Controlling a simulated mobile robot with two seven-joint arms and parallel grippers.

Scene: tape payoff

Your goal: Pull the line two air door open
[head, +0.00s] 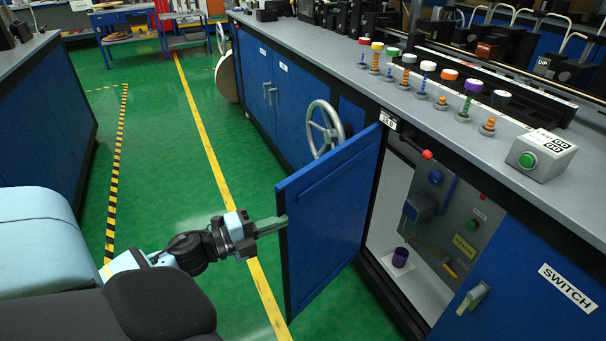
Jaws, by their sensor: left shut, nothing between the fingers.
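A blue cabinet door (335,212) stands swung out from the long bench, its free edge toward the left. A small white label (389,121) sits on the frame above it, too small to read surely. My left gripper (272,226) is shut and empty, with its fingertips at the door's free edge. I cannot tell whether they touch it. My right gripper is not in view.
A handwheel (325,128) projects from the bench front behind the door. A closed door marked SWITCH (545,285) with a handle (472,298) is at right. Colored knobs and a green-button box (540,155) are on the benchtop. The green floor (165,190) on the left is clear.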

